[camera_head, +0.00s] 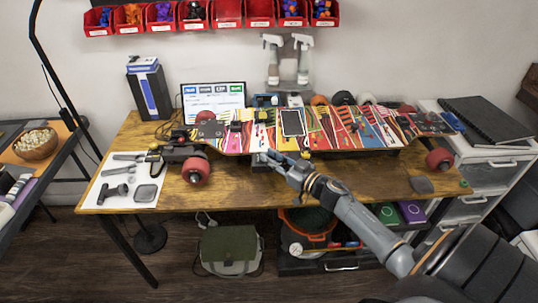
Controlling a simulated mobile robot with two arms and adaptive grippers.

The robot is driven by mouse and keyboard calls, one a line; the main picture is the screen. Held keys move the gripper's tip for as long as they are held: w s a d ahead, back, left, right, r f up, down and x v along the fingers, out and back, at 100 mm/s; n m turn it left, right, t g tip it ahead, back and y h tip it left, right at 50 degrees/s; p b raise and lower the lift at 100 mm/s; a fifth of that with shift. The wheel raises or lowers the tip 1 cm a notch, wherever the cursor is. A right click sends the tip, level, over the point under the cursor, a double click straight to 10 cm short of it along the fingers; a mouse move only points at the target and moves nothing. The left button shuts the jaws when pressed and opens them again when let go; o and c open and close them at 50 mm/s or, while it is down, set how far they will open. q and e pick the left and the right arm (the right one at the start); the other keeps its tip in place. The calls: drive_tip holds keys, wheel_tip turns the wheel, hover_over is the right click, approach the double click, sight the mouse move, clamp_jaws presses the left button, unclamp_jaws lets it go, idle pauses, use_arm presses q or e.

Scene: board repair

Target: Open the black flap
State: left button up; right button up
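A long skateboard (237,140) with a colourful striped deck lies across the wooden workbench, red wheels (195,170) at its ends. A dark part (257,165) shows under the front edge of its deck; I cannot tell for sure whether it is the black flap, and no other clear flap is visible. My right gripper (270,158) reaches in from the lower right to the deck's front edge, close to this dark part and partly covering it. Its fingers are too small to read, and contact cannot be told. My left gripper is not in view.
A white mat (105,189) with tools lies on the bench's left. A phone-like device (292,122) sits on the deck. A screen (213,98), spray bottles (272,62) and red bins (228,14) are behind. The bench front (240,196) is mostly clear.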

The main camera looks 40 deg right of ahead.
drive_tip(key=shift+w+a, duration=0.15)
drive_tip(key=shift+w, duration=0.45)
